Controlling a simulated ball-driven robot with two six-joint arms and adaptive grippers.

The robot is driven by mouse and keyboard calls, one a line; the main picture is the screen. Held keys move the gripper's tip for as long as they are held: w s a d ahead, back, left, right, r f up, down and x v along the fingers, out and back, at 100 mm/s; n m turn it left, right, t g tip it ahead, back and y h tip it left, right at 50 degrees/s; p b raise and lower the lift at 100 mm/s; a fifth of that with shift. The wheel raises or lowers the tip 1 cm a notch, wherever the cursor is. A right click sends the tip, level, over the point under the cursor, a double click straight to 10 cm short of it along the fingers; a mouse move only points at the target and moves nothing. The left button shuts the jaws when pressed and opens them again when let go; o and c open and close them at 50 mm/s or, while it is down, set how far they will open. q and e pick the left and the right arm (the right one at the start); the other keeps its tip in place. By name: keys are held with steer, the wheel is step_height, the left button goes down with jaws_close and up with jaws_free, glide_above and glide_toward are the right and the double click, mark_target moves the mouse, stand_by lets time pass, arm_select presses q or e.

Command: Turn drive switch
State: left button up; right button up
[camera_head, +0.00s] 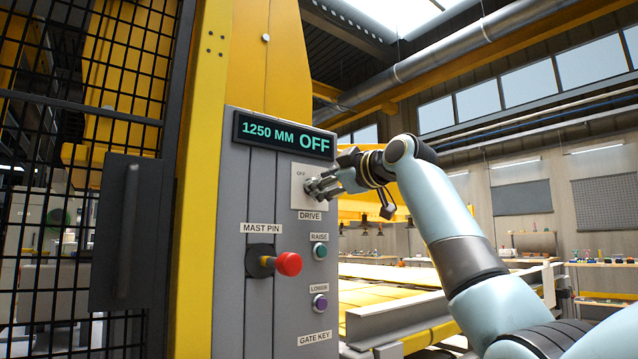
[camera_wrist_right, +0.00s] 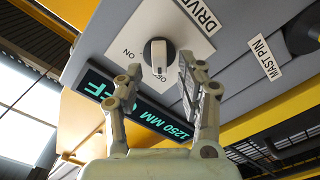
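The drive switch (camera_wrist_right: 158,57) is a black round base with a pale bar handle on a white plate (camera_head: 298,198) marked DRIVE. In the right wrist view, which is turned over, the handle points toward the display and ON is printed beside it. The display (camera_head: 283,135) reads 1250 MM OFF. My right gripper (camera_head: 322,186) is at the plate and hides most of the switch in the head view. In the right wrist view, my right gripper (camera_wrist_right: 160,74) is open, with its fingers either side of the handle. My left gripper is out of view.
Below on the grey panel are a red MAST PIN knob (camera_head: 287,264), a green RAISE button (camera_head: 320,251) and a purple LOWER button (camera_head: 319,302). A black mesh gate (camera_head: 125,225) stands left. Yellow rails and a grey beam lie at lower right.

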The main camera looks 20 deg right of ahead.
steer(key=shift+x, duration=0.95)
jaws_close()
steer(key=shift+w+d+m+p, duration=0.1)
steer(key=shift+d+m+p, duration=0.05)
steer(key=shift+m+p, duration=2.85)
steer(key=shift+s+d+m+p, duration=0.1)
steer(key=shift+d+m+p, duration=0.05)
steer(key=shift+m+p, duration=2.85)
steer(key=shift+w+d+m+p, duration=0.1)
steer(key=shift+d+m+p, duration=0.1)
steer(key=shift+m+p, duration=2.75)
steer(key=shift+f, duration=0.1)
